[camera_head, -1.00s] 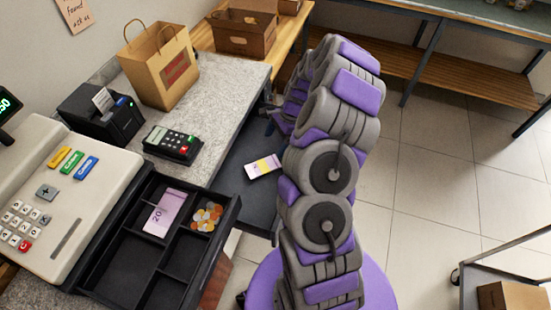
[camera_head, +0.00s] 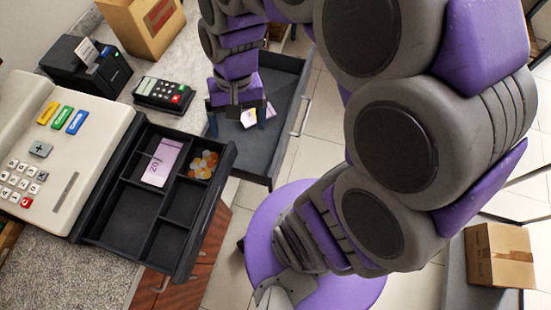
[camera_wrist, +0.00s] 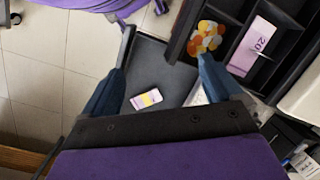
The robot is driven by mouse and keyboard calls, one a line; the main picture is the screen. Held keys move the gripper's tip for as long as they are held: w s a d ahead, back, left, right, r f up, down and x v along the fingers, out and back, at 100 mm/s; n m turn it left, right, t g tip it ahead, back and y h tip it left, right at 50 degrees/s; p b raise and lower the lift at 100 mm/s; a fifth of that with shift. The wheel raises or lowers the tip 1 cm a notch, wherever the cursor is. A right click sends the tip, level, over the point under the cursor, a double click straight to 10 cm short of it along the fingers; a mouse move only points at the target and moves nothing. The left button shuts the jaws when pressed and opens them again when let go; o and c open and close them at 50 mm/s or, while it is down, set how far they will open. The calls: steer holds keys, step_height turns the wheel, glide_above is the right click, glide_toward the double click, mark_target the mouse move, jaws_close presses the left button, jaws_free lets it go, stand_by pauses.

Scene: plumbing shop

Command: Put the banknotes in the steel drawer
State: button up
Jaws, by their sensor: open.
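The open steel drawer (camera_head: 258,155) under the counter is dark grey with a bar handle on its front. A small pale purple-and-white banknote bundle with a yellow band (camera_head: 250,117) lies on its floor; it also shows in the wrist view (camera_wrist: 146,99). My gripper (camera_head: 238,120) is over this drawer. Its blue fingers are spread and empty, with the bundle apart from both in the wrist view (camera_wrist: 163,45). Other purple banknotes marked 20 (camera_head: 161,163) lie in a compartment of the register's black cash drawer (camera_head: 168,254). My gripper partly hides the steel drawer's far end.
Coins (camera_head: 203,164) fill a compartment of the cash drawer, which juts out beside the steel drawer. A cardboard box (camera_head: 499,255) is at right.

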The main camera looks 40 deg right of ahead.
steer(key=s+r+n+h, duration=0.1)
steer(key=s+n, duration=0.2)
steer(key=s, duration=1)
steer(key=shift+d+r+n+h, duration=0.2)
steer(key=shift+d+n+h, duration=0.1)
steer(key=shift+n+h, duration=0.1)
